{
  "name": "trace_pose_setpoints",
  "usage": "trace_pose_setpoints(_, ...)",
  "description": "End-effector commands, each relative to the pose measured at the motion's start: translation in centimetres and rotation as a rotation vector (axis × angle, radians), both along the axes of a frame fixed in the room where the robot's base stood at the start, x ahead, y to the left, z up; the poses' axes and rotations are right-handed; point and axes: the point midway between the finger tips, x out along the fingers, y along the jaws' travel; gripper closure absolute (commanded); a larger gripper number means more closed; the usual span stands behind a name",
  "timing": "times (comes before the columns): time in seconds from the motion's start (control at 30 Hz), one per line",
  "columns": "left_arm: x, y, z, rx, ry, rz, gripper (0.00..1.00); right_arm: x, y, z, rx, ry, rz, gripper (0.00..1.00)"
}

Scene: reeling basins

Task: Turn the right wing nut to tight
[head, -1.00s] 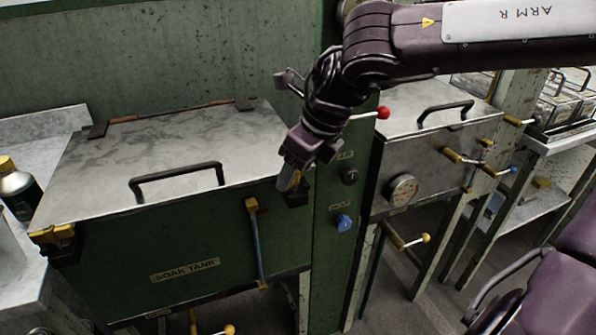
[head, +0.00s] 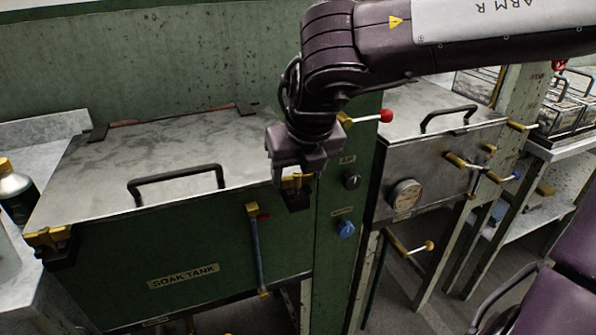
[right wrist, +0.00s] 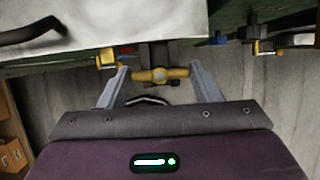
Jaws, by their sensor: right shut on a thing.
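The green soak tank (head: 180,245) has a grey metal lid (head: 190,150) that lies shut, with a black bar handle (head: 178,180). The right wing nut (head: 292,184), brass-yellow on a dark clamp, sits at the lid's front right corner. My right gripper (head: 298,172) is over it from above and partly hides it. In the right wrist view the wing nut (right wrist: 160,75) lies crosswise between the two fingers, which are shut on its wing ends. The left wing nut (head: 48,237) is at the lid's front left corner. My left gripper is not in view.
A green post with a blue knob (head: 345,229) and a red-tipped lever (head: 384,116) stands just right of the wing nut. Beyond it is a metal basin with a gauge (head: 405,195) and several brass valves. A dark bottle (head: 17,190) stands at the left.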

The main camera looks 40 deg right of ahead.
Motion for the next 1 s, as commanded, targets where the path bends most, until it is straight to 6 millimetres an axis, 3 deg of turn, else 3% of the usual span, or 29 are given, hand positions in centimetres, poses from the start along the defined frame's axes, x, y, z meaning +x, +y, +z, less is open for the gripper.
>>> trace_pose_setpoints(0.43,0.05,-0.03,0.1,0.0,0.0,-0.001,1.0,0.03,-0.03,0.07,0.001,-0.001,-0.013,0.65)
trace_pose_setpoints(0.47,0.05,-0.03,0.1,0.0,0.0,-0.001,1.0,0.03,-0.03,0.07,0.001,-0.001,-0.013,0.39)
trace_pose_setpoints(0.6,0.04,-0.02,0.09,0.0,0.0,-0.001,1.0,0.02,-0.01,0.05,0.001,0.0,-0.012,0.21)
trace_pose_setpoints(0.87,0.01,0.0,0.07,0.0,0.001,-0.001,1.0,0.0,0.0,0.05,0.001,0.0,-0.009,0.2)
trace_pose_setpoints(1.0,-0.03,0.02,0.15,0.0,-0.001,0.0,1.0,-0.29,0.12,1.0,0.001,-0.002,-0.008,0.2)
